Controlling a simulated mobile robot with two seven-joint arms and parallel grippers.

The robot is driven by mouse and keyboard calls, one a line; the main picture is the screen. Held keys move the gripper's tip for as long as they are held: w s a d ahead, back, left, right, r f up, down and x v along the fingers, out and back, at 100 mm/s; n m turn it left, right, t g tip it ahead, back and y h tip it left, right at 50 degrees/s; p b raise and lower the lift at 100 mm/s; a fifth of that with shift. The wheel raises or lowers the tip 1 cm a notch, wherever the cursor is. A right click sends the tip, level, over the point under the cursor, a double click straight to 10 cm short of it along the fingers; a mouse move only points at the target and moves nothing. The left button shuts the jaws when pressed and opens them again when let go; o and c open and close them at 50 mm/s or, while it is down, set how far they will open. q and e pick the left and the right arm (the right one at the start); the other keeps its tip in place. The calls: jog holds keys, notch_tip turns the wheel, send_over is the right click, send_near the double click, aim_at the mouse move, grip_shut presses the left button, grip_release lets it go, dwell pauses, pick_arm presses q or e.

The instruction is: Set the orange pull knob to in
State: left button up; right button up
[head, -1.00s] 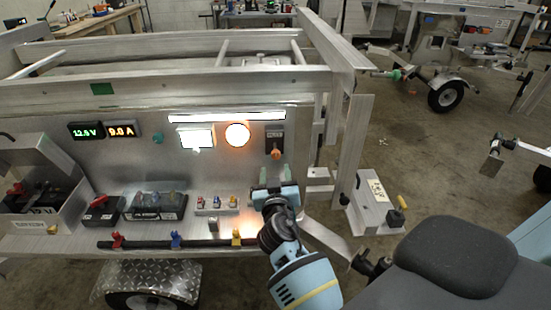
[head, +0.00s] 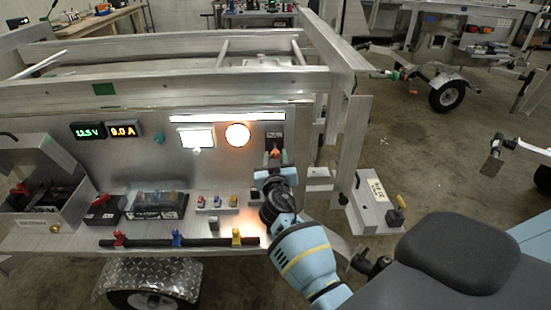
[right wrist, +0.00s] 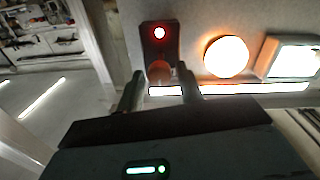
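The orange pull knob (head: 275,153) sits on a dark plate (head: 274,138) at the right end of the aluminium trailer panel. In the right wrist view the knob (right wrist: 159,72) looks dim orange-red, below a lit red light (right wrist: 159,33) on the same plate. My right gripper (head: 276,158) is at the knob, with its fingers apart on either side. In the right wrist view the fingertips flank the knob's near end, and a gap shows on each side. Whether the knob stands out or in is hard to tell. My left gripper is not in view.
A round lit lamp (head: 237,135), a bright screen (head: 197,138) and a light bar (head: 227,118) are left of the plate. A shelf (head: 75,241) with several small components runs below. A trailer post (head: 354,150) stands close right of the gripper.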

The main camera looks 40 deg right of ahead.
aim_at(275, 156)
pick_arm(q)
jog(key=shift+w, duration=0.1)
pick_arm(e)
grip_shut()
jog(key=shift+f+b+x, duration=0.1)
jog(key=shift+b+x, duration=0.35)
jog(key=shift+x, duration=0.25)
jog(key=shift+f+b+x, duration=0.15)
jog(key=shift+b+x, duration=0.25)
jog(key=shift+x, duration=0.25)
jog(key=shift+w+d, duration=0.1)
jog(key=shift+w, duration=0.1)
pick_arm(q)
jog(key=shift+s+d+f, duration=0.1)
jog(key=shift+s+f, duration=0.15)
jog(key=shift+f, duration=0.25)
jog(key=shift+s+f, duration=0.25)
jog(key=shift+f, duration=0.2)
pick_arm(e)
jog(key=shift+r, duration=0.35)
jog(key=shift+o, duration=0.3)
grip_release()
jog(key=shift+o, duration=1.2)
jog(key=shift+w+d+f, duration=0.1)
jog(key=shift+w, duration=0.05)
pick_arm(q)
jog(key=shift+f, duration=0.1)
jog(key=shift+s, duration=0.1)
